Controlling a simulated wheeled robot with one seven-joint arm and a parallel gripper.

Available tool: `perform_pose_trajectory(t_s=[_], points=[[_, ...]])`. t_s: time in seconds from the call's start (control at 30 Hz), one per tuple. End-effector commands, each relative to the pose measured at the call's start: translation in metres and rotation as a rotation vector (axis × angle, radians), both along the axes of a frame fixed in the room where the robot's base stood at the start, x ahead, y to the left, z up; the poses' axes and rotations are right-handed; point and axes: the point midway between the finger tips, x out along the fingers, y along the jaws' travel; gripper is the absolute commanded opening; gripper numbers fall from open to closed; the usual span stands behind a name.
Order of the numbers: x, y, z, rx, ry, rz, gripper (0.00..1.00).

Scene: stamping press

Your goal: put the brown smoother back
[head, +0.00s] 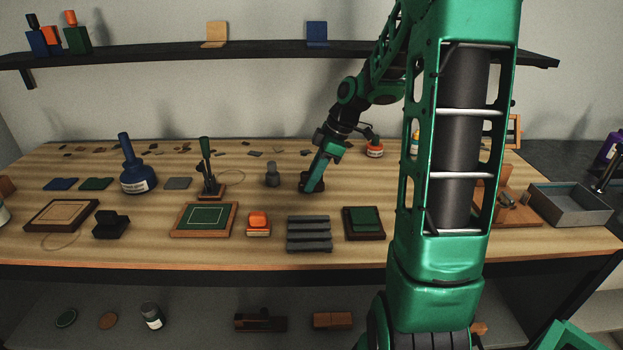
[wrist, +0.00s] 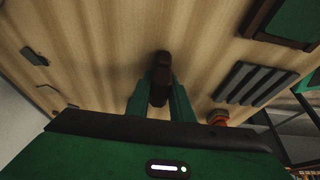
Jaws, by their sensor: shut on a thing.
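The brown smoother (wrist: 161,62) is a small dark brown piece between the two green fingers of my gripper (wrist: 160,100) in the wrist view. The fingers are shut on it, and its far end sticks out past them. In the head view my gripper (head: 312,184) points down at the middle of the wooden table, with the dark brown smoother (head: 303,182) partly hidden by the fingers. It is at or just above the table top; I cannot tell if it touches.
A slotted dark grey rack (head: 309,246) lies in front of my gripper, beside a dark framed green pad (head: 364,223) and an orange-topped stamp (head: 258,222). A grey weight-like piece (head: 272,175) stands close left. A grey open tray (head: 570,209) is far right.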

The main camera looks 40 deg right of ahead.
Motion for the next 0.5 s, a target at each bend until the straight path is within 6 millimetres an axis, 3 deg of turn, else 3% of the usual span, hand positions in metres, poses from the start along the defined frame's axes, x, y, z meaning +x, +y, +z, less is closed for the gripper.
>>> perform_pose_trajectory(t_s=[0.2, 0.23, 0.3, 0.5], points=[[0.0001, 0.0003, -0.0019, 0.001, 0.001, 0.0, 0.0], [0.0, 0.0002, -0.002, 0.0, 0.0, 0.0, 0.25], [0.0, 0.0002, -0.0018, 0.0, 0.0, 0.0, 0.39], [0.0001, 0.0001, -0.0016, 0.0, 0.0, 0.0, 0.39]])
